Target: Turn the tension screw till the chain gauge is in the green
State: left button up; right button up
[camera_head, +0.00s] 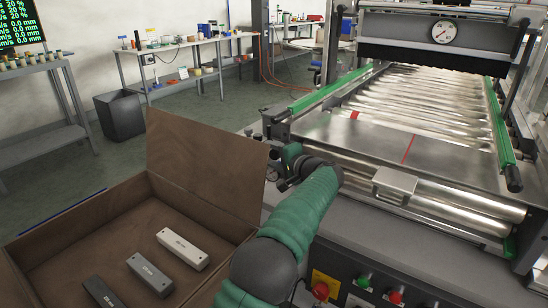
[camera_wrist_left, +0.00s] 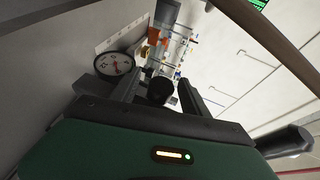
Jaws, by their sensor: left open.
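In the left wrist view, a round black knob (camera_wrist_left: 160,91), which looks like the tension screw, stands between the fingers of my left gripper (camera_wrist_left: 157,94). The fingers are spread with gaps beside the knob; I cannot tell whether either touches it. My right gripper is not in view.
An open brown box (camera_head: 200,226) with several labelled blocks lies at lower left. The machine's roller bed (camera_head: 425,95) has green side rails. Another dial (camera_head: 445,32) is on the machine's top. Buttons, including a red one (camera_head: 320,291), line the front panel below my arm.

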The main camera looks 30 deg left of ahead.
pick_arm(q)
grip_shut()
jog(key=shift+d+f+b, duration=0.1)
jog(key=shift+f+b, duration=0.2)
jog(key=shift+b, duration=0.4)
jog(key=m+t+y+b, duration=0.1)
jog(key=y+b, duration=0.1)
jog(key=b, duration=0.2)
jog(key=m+y+b, duration=0.1)
jog(key=y+b, duration=0.1)
jog(key=b, duration=0.2)
jog(key=shift+f+t+b, duration=0.2)
jog(key=shift+t+b, duration=0.2)
jog(key=shift+r+t+y+b, duration=0.25)
jog(key=shift+t+y+b, duration=0.15)
jog(key=shift+b, duration=0.15)
grip_release()
jog(key=shift+r, duration=0.2)
